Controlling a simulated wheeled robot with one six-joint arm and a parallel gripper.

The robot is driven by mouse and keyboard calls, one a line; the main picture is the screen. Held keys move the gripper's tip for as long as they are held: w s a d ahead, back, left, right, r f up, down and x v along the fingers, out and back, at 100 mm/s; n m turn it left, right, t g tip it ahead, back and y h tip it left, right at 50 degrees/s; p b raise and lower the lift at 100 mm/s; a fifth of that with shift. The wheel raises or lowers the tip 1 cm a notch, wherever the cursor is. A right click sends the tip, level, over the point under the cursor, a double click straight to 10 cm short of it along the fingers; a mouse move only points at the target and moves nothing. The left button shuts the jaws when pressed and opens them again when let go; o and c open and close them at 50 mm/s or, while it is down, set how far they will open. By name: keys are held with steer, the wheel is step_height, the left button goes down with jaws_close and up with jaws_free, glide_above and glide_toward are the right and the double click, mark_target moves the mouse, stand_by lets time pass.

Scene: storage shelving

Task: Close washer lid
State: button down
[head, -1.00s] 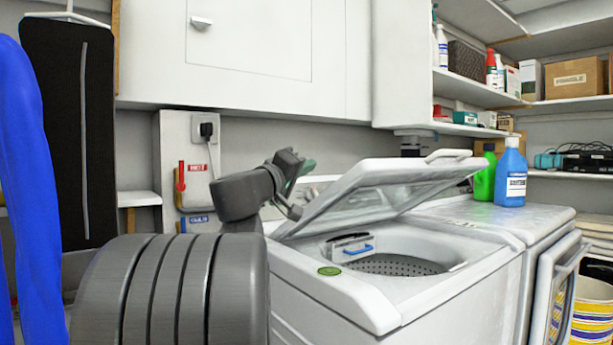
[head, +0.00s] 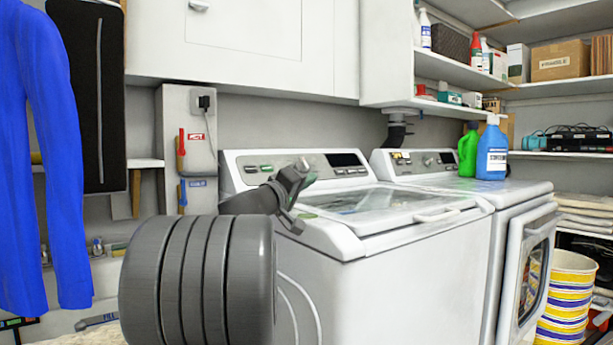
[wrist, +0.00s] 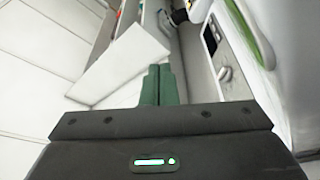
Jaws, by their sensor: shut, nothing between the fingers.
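The white washer (head: 345,275) stands in the middle of the head view, with its control panel at the back. Its lid (head: 405,212), with a glass panel and a front handle (head: 437,216), lies flat over the tub opening, and the drum is hidden. My gripper (wrist: 159,72) shows two green fingers pressed together with nothing between them in the wrist view. In the head view my gripper is partly hidden by my arm, above the washer's left side. I cannot tell whether it touches the washer.
A front-loading machine (head: 520,245) stands to the right, with a green bottle (head: 468,150) and a blue bottle (head: 491,150) on top. A striped bucket (head: 563,300) is on the floor at right. Blue clothing (head: 45,160) hangs at left. White cabinets (head: 245,45) are above.

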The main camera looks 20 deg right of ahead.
stand_by(0.5)
steer(key=s+a+p, duration=0.2)
steer(key=s+a, duration=0.1)
steer(key=a, duration=0.5)
steer(key=shift+a+r+p, duration=0.25)
steer(key=shift+a+p, duration=0.05)
steer(key=shift+a, duration=0.1)
steer(key=shift+s, duration=0.1)
steer(key=w+d+b, duration=0.1)
steer(key=d, duration=0.2)
steer(key=w+d, duration=0.1)
steer(key=d, duration=0.2)
steer(key=w+d+b, duration=0.1)
steer(key=d, duration=0.2)
steer(key=shift+f+b, duration=0.3)
steer(key=shift+b, duration=0.05)
steer(key=shift+w+a+r, duration=0.1)
steer(key=shift+w+r, duration=0.05)
steer(key=shift+r, duration=0.15)
